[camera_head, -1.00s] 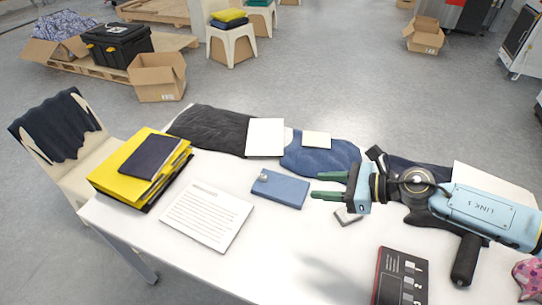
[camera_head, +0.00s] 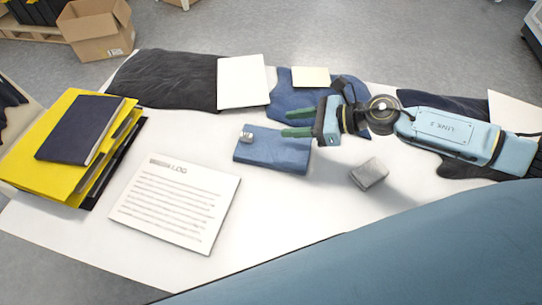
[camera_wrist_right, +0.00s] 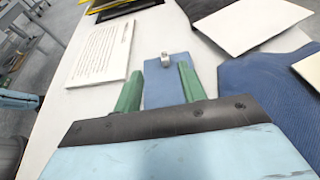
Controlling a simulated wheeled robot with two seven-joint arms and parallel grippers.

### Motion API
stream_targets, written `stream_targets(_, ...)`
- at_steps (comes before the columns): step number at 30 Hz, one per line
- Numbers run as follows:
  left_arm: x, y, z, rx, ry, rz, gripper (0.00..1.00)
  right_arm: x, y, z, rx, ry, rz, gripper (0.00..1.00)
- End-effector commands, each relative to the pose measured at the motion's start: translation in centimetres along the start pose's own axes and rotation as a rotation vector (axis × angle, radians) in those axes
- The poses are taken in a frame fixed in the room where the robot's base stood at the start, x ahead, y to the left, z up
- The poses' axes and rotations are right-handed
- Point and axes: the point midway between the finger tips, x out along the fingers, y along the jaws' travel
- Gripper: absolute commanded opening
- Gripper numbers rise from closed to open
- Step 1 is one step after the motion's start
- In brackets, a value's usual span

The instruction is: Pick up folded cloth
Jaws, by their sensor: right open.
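A flat blue folded cloth (camera_head: 272,152) lies on the white table near its middle, with a small metal ring-like piece (camera_head: 246,136) on its left end. In the right wrist view the folded cloth (camera_wrist_right: 165,88) lies ahead, between the lines of the two green fingers. My right gripper (camera_head: 287,122) is open and empty, its fingers pointing left at the cloth's upper right edge in the head view. I cannot tell its height above the cloth. It also shows in the right wrist view (camera_wrist_right: 160,75). My left gripper is not in view.
A printed log sheet (camera_head: 180,205) lies left of the cloth. A yellow folder stack (camera_head: 55,170) with a dark notebook is further left. A grey block (camera_head: 369,173) sits to the right. Behind lie a dark cloth (camera_head: 165,80), a white sheet (camera_head: 242,82) and a larger blue cloth (camera_head: 290,95).

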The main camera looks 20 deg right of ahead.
Motion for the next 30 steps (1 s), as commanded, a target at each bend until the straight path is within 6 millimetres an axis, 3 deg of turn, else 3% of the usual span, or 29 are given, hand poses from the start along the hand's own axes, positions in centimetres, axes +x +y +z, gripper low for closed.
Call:
stream_targets(1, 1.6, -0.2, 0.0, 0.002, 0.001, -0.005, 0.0, 0.6, 0.0, -1.5, 0.0, 0.0, 0.0, 0.41)
stream_targets(7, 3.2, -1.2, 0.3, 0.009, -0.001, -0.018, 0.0, 1.2, 0.0, -3.0, -0.001, 0.0, 0.0, 0.41)
stream_targets(11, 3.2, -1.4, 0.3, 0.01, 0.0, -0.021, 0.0, 2.2, 0.0, -3.0, -0.001, -0.003, 0.0, 0.41)
stream_targets(21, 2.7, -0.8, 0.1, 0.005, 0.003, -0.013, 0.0, 8.2, -0.1, -2.9, 0.0, -0.002, -0.001, 0.41)
stream_targets(30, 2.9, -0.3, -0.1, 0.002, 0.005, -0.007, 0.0, 10.8, -0.1, -3.0, 0.0, -0.002, 0.0, 0.41)
